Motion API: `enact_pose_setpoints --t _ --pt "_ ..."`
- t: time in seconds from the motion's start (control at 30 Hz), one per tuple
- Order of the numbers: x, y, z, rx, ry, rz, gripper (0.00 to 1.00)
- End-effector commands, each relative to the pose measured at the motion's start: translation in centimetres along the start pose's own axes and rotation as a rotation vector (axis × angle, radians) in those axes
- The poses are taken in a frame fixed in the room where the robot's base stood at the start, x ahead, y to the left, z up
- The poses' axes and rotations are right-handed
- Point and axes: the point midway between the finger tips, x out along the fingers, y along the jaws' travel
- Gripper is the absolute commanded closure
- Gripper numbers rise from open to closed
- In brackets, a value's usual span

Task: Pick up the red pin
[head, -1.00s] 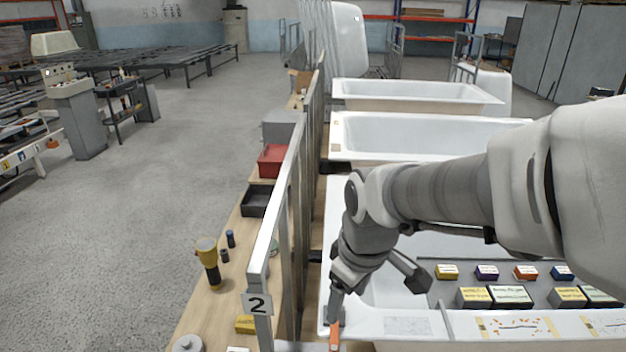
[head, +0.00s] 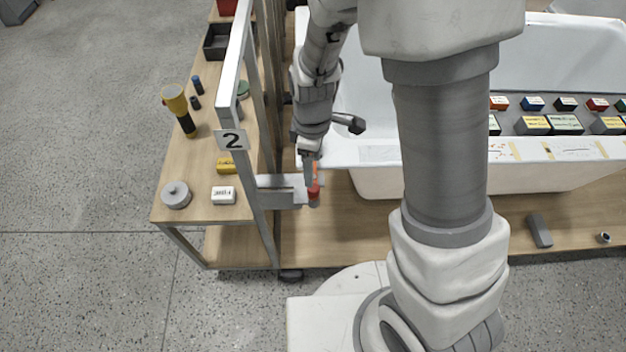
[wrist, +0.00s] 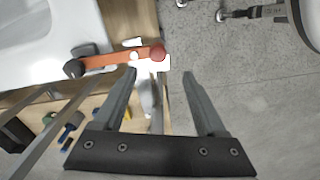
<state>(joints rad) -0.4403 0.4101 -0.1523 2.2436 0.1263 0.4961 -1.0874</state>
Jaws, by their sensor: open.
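The red pin (head: 314,192) shows in the head view as a small red piece at the near end of an orange bar (head: 317,170), by the bathtub's front left corner. In the wrist view its round red top (wrist: 157,53) sits at the right end of the orange bar (wrist: 115,60). My gripper (head: 309,178) is right beside it in the head view. In the wrist view my gripper (wrist: 158,72) is open and empty, with the red top just beyond and between its fingertips. I cannot tell the exact height gap. The pin's lower part is hidden.
A metal frame with a "2" sign (head: 231,140) stands close left of my gripper. The white bathtub (head: 350,148) is to the right. A wooden bench (head: 200,165) holds a flashlight (head: 180,108), a yellow box (head: 228,166) and a white box (head: 223,195). Bare floor (head: 90,180) lies left.

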Motion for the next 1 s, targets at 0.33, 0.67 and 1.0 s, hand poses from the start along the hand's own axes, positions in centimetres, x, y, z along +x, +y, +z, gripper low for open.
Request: enact_pose_setpoints --t 0.33,0.67,1.0 --pt "4.1 0.0 0.0 0.001 0.0 -0.001 0.26" --pt "7.2 0.3 0.0 0.002 -0.002 -0.003 0.26" --pt "9.4 0.4 -0.1 0.001 0.001 0.0 0.26"
